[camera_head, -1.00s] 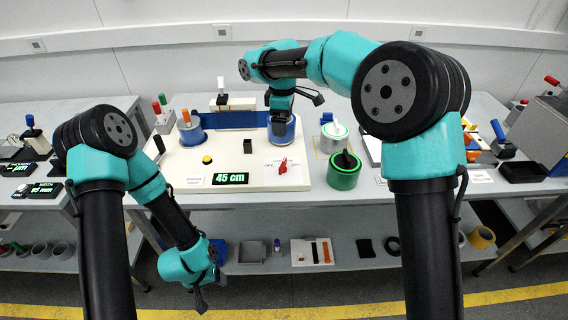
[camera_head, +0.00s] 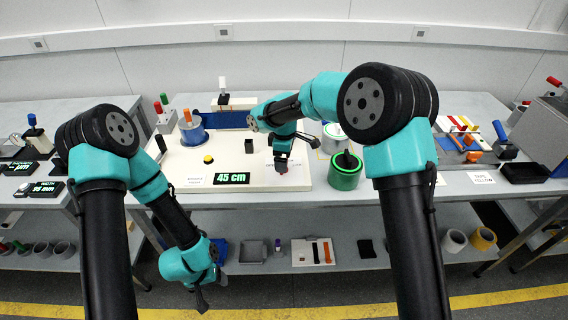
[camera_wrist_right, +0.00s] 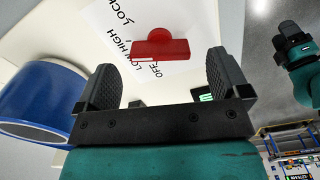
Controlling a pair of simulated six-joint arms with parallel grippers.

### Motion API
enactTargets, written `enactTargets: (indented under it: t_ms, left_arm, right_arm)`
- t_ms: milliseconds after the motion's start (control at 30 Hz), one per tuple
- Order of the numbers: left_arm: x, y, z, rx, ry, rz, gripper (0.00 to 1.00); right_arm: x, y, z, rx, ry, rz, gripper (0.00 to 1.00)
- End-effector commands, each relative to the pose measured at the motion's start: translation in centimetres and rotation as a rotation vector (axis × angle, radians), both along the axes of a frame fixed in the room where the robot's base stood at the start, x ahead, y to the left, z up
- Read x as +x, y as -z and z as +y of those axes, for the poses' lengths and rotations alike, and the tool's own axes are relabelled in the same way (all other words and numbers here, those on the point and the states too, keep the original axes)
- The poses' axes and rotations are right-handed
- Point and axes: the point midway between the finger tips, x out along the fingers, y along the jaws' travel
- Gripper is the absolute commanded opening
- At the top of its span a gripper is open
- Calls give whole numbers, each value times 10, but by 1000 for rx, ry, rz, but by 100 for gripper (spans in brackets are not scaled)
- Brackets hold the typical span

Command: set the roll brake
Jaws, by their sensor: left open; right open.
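The red brake knob (camera_wrist_right: 160,48) sits on a white label (camera_wrist_right: 120,25) printed OFF, LOW, HIGH and LOCK in the right wrist view. The bar of the knob lies roughly between the fingertips of my right gripper (camera_wrist_right: 165,80), which is open. I cannot tell which mark it points at. In the head view my right gripper (camera_head: 282,162) is over the right part of the white panel (camera_head: 195,162) and mostly hides the knob. My left gripper (camera_head: 203,292) hangs open and empty in front of the table, low at the left.
A blue roll (camera_wrist_right: 38,98) stands close left of my right gripper in the wrist view. A display (camera_head: 232,178) reads 45 cm.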

Motion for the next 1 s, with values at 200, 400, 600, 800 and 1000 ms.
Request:
enactTargets:
  t_ms: [200, 400, 600, 800, 1000]
  left_arm:
    - [0, 0, 0, 0, 0, 0, 60]
    - [0, 0, 0, 0, 0, 0, 60]
    - [0, 0, 0, 0, 0, 0, 60]
    - [0, 0, 0, 0, 0, 0, 60]
    - [0, 0, 0, 0, 0, 0, 60]
  right_arm:
    - [0, 26, -1, -2, 0, 1, 94]
    - [0, 31, 0, 0, 0, -1, 94]
    - [0, 31, 0, 0, 0, -1, 92]
    - [0, 31, 0, 0, 0, 0, 73]
    - [0, 31, 0, 0, 0, 0, 54]
